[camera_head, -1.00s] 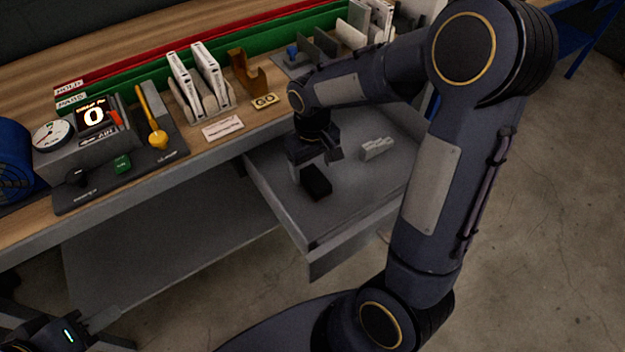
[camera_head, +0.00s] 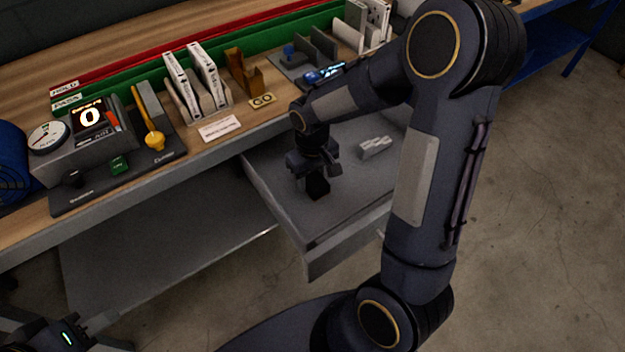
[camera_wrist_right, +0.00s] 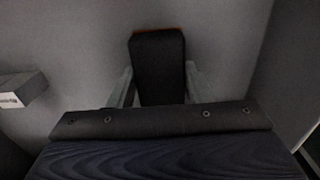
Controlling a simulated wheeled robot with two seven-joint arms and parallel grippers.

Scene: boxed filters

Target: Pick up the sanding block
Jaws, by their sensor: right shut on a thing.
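The sanding block is a small black block (camera_head: 317,187) in the open drawer in the head view. In the right wrist view the block (camera_wrist_right: 158,66) is black with a thin orange-brown edge at its far end. My right gripper (camera_wrist_right: 158,88) is shut on it, one finger along each side. In the head view the right gripper (camera_head: 316,178) is low in the drawer, over the block; I cannot tell whether the block touches the drawer floor. My left gripper (camera_head: 60,335) shows only in part at the lower left corner, with its fingertips not clear.
The grey drawer (camera_head: 275,205) is pulled out below the wooden bench. A pale grey block (camera_head: 376,147) lies in it, right of my gripper, and shows in the right wrist view (camera_wrist_right: 22,88). Boxed filters (camera_head: 190,78), a gauge unit (camera_head: 85,140) and a yellow-ended tool (camera_head: 152,135) stand on the bench.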

